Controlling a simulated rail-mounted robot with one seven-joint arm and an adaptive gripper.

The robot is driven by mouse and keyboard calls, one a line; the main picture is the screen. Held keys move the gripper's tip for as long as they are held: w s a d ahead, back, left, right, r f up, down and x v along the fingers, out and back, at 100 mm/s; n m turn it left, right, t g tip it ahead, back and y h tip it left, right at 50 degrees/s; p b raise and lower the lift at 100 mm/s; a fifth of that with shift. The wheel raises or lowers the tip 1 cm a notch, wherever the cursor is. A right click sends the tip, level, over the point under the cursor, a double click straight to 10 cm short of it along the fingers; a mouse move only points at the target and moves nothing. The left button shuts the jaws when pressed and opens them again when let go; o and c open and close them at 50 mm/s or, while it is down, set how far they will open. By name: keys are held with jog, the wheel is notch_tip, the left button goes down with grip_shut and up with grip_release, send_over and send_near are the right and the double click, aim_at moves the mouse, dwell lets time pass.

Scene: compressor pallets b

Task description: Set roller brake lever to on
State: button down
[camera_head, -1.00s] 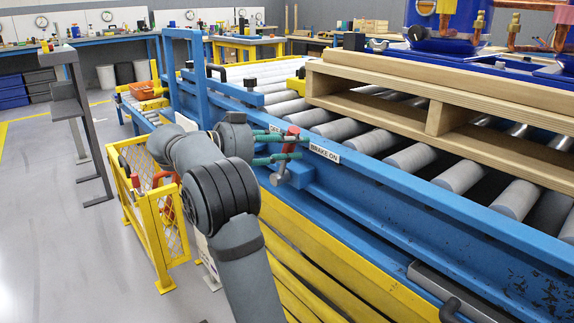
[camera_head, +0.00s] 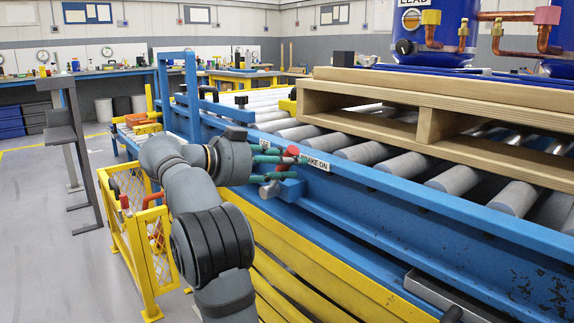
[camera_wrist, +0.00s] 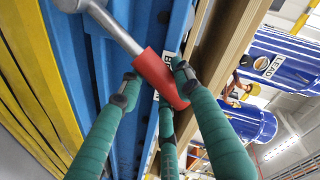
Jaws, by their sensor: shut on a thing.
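The roller brake lever has a red handle (camera_head: 292,151) and a silver shaft, and is mounted on the side of the blue conveyor frame. It tilts to the right, with its handle beside the white BRAKE ON label (camera_head: 316,163), which it partly covers. My gripper (camera_head: 285,157) is shut on the red handle with its green fingers. In the wrist view, the fingers of my gripper (camera_wrist: 157,80) are around the red handle (camera_wrist: 153,70), and the silver shaft (camera_wrist: 115,28) runs to the upper left. Another label left of the lever is mostly hidden by my gripper.
A wooden pallet (camera_head: 440,121) carrying blue compressor tanks (camera_head: 440,30) sits on the grey rollers behind the lever. A yellow mesh rack (camera_head: 145,240) stands left of my arm. Open grey floor (camera_head: 50,275) lies further left.

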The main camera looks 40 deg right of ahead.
jog(key=c, duration=1.2)
grip_release()
jog(key=shift+a, duration=0.1)
jog(key=v, duration=1.1)
jog(key=shift+a, duration=0.4)
jog(key=shift+d, duration=0.15)
jog(key=x, duration=1.1)
jog(key=shift+d, duration=0.35)
jog(key=shift+w+r+p, duration=0.1)
jog(key=shift+p, duration=0.3)
